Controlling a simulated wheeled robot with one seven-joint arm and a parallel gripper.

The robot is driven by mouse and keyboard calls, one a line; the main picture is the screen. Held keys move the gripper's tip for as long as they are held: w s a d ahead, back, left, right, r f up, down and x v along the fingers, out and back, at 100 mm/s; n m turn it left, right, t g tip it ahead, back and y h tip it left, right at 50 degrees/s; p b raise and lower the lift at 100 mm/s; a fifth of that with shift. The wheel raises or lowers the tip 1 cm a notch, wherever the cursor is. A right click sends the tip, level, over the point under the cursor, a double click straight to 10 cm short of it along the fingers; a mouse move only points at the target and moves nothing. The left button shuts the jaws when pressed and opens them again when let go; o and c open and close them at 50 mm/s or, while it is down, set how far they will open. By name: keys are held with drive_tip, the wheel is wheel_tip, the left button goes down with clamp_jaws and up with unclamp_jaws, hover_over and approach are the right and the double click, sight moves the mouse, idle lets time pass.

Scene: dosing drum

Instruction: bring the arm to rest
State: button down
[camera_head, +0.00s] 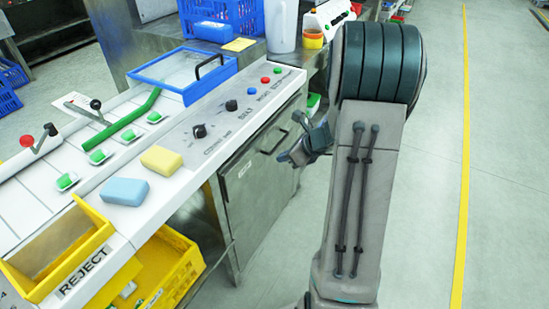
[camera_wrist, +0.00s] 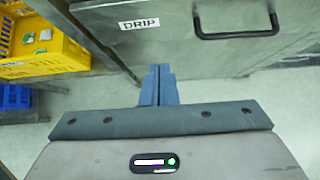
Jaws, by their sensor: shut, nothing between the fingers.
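My arm stands raised at the right of the head view, over the floor beside the machine. My gripper (camera_head: 292,156) points left toward the steel cabinet front (camera_head: 262,165), beside and below the control panel edge. In the wrist view my gripper's fingers (camera_wrist: 159,70) are together with nothing between them. The cabinet door with the DRIP label (camera_wrist: 138,23) and a dark handle (camera_wrist: 237,32) lies in front of the fingers. I cannot tell the exact gap to it.
The control panel (camera_head: 225,125) carries knobs and buttons. A yellow sponge (camera_head: 161,159) and a blue sponge (camera_head: 124,191) lie on its ledge. A yellow REJECT bin (camera_head: 62,255) and a yellow crate (camera_head: 185,262) are at lower left. The floor (camera_head: 500,200) at right is clear.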

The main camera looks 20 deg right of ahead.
drive_tip(key=s+a+r+n+g+p, duration=0.4)
drive_tip(key=s+a+r+n+p, duration=0.3)
drive_tip(key=s+a+r+n, duration=0.65)
drive_tip(key=s+d+r+n+h+p, duration=0.1)
drive_tip(key=s+r+n+h+p, duration=0.4)
drive_tip(key=s+r+n, duration=0.4)
drive_tip(key=r+n, duration=0.1)
drive_tip(key=n, duration=0.4)
drive_tip(key=shift+s+r+n+h, duration=0.25)
drive_tip(key=shift+n+h, duration=0.05)
drive_tip(key=shift+n, duration=0.05)
